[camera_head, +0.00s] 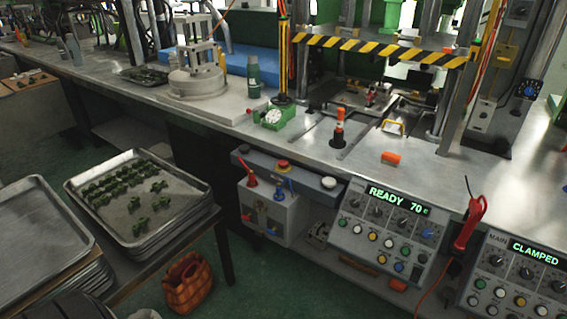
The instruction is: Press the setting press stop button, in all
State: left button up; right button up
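A red button (283,165) with a yellowish base sits in the middle of a grey control bar (262,163) below the bench front. A pale round button (328,183) sits at the bar's right end, and another (243,149) near its left end. To the right, a control panel (350,245) shows "READY 70" on its green display (398,201), above several knobs and coloured buttons. No label naming a stop button can be read. Neither of my grippers shows in the head view, and nothing is touching the buttons.
A press with a yellow-black striped bar (375,49) stands behind. A second panel (515,270) reads "CLAMPED". A red handheld tool (468,225) hangs between the panels. A grey box with red and blue levers (268,212) is under the bar. Trays (190,190) stand at left; green floor is open below.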

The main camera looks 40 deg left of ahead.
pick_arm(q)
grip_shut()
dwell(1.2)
